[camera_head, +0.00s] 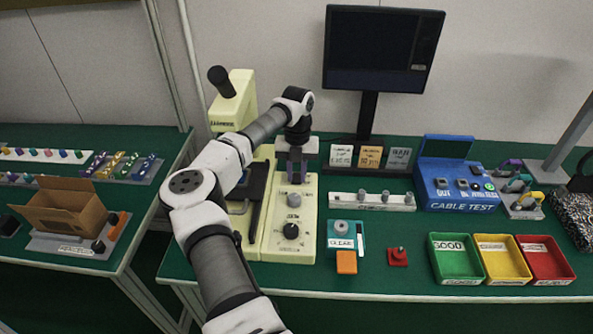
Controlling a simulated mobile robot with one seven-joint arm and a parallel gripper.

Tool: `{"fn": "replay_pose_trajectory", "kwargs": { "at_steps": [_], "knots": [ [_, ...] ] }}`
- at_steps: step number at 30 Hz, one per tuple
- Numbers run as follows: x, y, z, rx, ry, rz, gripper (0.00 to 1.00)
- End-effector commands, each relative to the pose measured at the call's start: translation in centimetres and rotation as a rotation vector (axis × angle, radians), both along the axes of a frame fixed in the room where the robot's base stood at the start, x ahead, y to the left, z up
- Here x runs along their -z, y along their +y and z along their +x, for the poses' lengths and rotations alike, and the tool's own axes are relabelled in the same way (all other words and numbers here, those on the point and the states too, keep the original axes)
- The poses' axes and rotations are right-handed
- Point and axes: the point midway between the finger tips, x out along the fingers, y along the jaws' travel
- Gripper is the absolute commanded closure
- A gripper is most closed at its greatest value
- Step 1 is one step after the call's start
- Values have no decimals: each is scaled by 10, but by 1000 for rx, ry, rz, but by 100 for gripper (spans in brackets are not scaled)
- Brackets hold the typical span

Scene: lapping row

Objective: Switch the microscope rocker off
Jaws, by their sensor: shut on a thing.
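The cream microscope (236,95) with a black eyepiece stands at the back left of the green bench. Beside it is a cream control panel (276,240) with a grey knob (294,201) and a black dial (290,231). My gripper (295,177) points down over the upper part of this panel, just behind the grey knob. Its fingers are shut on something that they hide. The microscope rocker cannot be made out, and I cannot tell its position.
A monitor (382,45) stands behind. To the right are a teal block (345,235), an orange block (346,262), a red button (398,257), a blue cable tester (445,180) and green, yellow and red trays. A cardboard box (62,207) sits on the left bench.

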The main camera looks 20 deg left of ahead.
Motion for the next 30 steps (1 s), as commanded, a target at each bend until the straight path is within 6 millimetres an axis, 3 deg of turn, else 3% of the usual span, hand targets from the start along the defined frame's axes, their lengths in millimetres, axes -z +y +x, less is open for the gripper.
{"fn": "replay_pose_trajectory", "kwargs": {
  "at_steps": [18,19,23,24,30],
  "knots": [
    [-1,1,3,0,103,-30,100],
    [-1,1,3,0,103,-30,77],
    [-1,1,3,0,103,-30,60],
    [-1,1,3,0,103,-30,56],
    [-1,1,3,0,103,-30,56]
  ]
}}
